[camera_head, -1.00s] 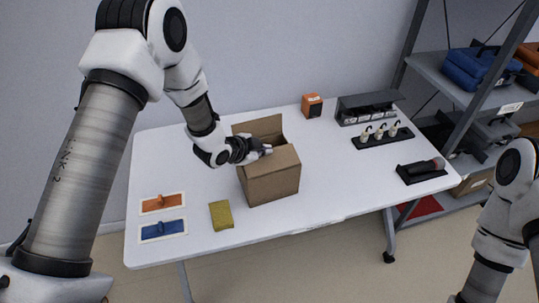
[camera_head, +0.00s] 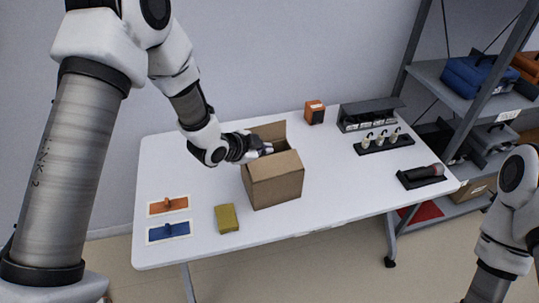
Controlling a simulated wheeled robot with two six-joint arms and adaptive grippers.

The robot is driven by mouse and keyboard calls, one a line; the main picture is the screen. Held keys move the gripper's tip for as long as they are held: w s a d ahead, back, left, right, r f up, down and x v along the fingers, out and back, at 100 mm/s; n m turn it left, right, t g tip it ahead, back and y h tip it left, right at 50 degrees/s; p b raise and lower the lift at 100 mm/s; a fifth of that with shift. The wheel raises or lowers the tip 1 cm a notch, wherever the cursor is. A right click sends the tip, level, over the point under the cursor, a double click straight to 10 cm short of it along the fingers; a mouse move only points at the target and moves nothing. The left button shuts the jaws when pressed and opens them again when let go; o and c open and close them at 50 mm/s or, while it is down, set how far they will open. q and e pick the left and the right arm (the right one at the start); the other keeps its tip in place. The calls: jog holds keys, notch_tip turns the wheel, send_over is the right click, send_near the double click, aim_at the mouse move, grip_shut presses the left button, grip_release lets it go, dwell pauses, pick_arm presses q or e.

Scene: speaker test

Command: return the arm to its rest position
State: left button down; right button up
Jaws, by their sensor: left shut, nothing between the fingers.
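My left arm comes in from the left over the white table (camera_head: 330,205). My left gripper (camera_head: 266,150) is shut and empty, at the open top of a brown cardboard box (camera_head: 275,182), near its raised back flap. How far the fingertips reach into the box, and what lies inside it, I cannot tell. Part of my right arm (camera_head: 505,225) shows at the lower right, beside the table. Its gripper is out of view.
A grey shelf (camera_head: 455,85) flanks the table.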

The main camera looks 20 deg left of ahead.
pick_arm(q)
jog(key=s+a+r+b, duration=0.1)
jog(key=s+a+r, duration=0.2)
jog(key=r, duration=0.1)
jog(key=s+d+f+n+g+y, duration=0.1)
jog(key=s+f+g, duration=0.2)
jog(key=s+f, duration=0.65)
jog(key=s+d+f+n+g, duration=0.1)
jog(key=s+f+g, duration=0.2)
jog(key=s+f, duration=0.7)
jog(key=s+a+f+n+g+y, duration=0.3)
jog(key=s+f+n, duration=0.5)
jog(key=s+n, duration=0.3)
jog(key=shift+s+g, duration=0.3)
jog(key=shift+s, duration=0.1)
